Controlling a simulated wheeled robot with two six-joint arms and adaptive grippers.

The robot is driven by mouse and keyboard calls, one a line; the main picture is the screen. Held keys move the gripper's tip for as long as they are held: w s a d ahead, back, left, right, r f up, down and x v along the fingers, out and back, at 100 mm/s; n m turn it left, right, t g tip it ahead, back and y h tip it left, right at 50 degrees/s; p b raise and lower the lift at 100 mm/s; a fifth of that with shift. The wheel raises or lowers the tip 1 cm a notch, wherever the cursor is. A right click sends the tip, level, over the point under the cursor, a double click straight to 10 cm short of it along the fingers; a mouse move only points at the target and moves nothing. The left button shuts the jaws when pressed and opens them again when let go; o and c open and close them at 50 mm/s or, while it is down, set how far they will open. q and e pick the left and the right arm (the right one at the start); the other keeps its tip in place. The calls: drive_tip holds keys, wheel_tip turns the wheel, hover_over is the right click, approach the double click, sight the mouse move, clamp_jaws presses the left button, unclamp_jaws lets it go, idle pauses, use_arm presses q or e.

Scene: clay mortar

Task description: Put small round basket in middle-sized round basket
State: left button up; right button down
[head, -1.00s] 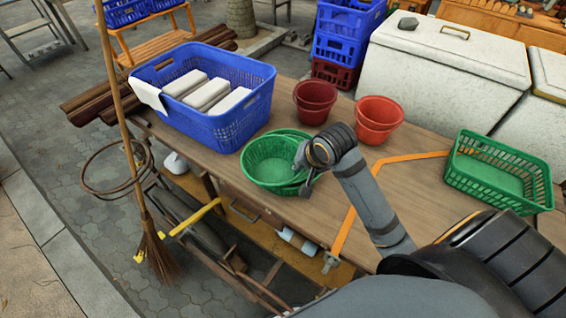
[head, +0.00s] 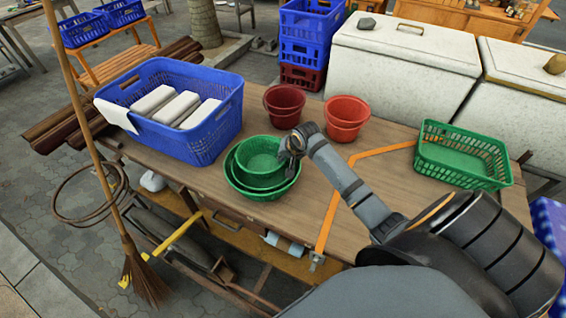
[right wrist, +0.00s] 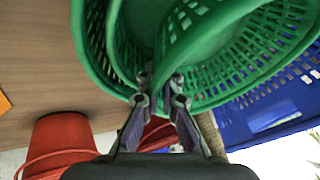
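The green small round basket (head: 261,158) is at the table's front middle, inside the wider rim of the green middle-sized round basket (head: 237,176). A still wider green rim (head: 258,195) shows outside these. My right gripper (head: 291,150) is at the small basket's right side. In the right wrist view, its fingers (right wrist: 162,88) pinch the rim of the small basket (right wrist: 192,50). I cannot tell whether the small basket rests on the bottom or hangs slightly above it. My left gripper is not in view.
A blue crate (head: 222,118) with white blocks stands left on the wooden table (head: 215,178). Two red buckets, a darker one (head: 284,108) and a brighter one (head: 346,117), stand behind the baskets. A green rectangular basket (head: 463,163) is at the right. An orange strip (head: 330,220) crosses the table.

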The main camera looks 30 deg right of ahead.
wheel_tip(320, 180, down, 3)
drive_tip(key=shift+r, duration=0.2)
drive_tip(key=shift+f, duration=0.2)
drive_tip(key=shift+f, duration=0.35)
drive_tip(key=shift+f, duration=0.25)
drive_tip(key=c, duration=1.8)
unclamp_jaws()
